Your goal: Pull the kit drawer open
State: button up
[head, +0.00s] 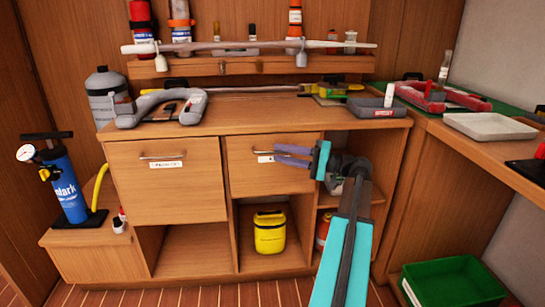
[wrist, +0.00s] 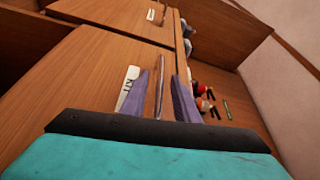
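The kit drawer (head: 250,180) is the wooden front at the right of the cabinet, and it looks shut. Its white label (wrist: 127,88) reads "KIT" in the wrist view. Its bar handle (wrist: 159,82) stands between the two purple fingers of my gripper (wrist: 160,95). The fingers are apart, one on each side of the bar, with a visible gap on both sides. In the head view my gripper (head: 291,155) reaches the drawer front from the right and hides part of the handle.
A second labelled front (head: 168,185) with a handle is left of the kit drawer. A yellow container (head: 270,232) sits in the open compartment below. A green crate (head: 455,284) is on the floor at right. A blue pump (head: 66,188) stands at left.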

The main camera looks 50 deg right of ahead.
aim_at(274, 151)
jog(key=shift+x, duration=1.45)
jog(key=shift+c, duration=0.3)
grip_shut()
jog(key=shift+a, duration=0.3)
